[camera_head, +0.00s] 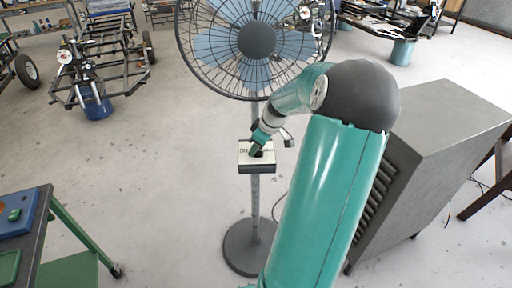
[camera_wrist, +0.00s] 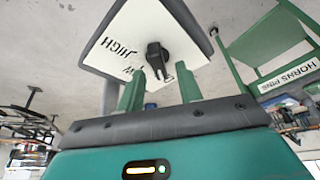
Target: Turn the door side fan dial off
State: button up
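The fan (camera_head: 256,40) stands upright on a pole with a round grey base (camera_head: 250,247). Its white control box (camera_head: 246,158) sits partway up the pole. In the wrist view the white dial panel (camera_wrist: 136,22) appears tilted, with "HIGH" printed on it and another word partly hidden. The black dial knob (camera_wrist: 154,52) points down in the picture, toward my gripper. My gripper (camera_wrist: 160,68) is open, its two green fingertips apart on either side of the knob. I cannot tell whether they touch it. In the head view my gripper (camera_head: 258,144) is at the box and partly covers the dial.
A large grey louvered cabinet (camera_head: 435,140) stands right of the fan. A dark-topped bench with green legs (camera_head: 75,235) is at lower left. A wheeled frame (camera_head: 105,55) is at the back left. The floor left of the fan is clear.

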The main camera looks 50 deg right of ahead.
jog(key=v, duration=0.6)
jog(key=shift+s+r, duration=0.2)
jog(key=shift+r, duration=0.15)
jog(key=shift+s, duration=0.1)
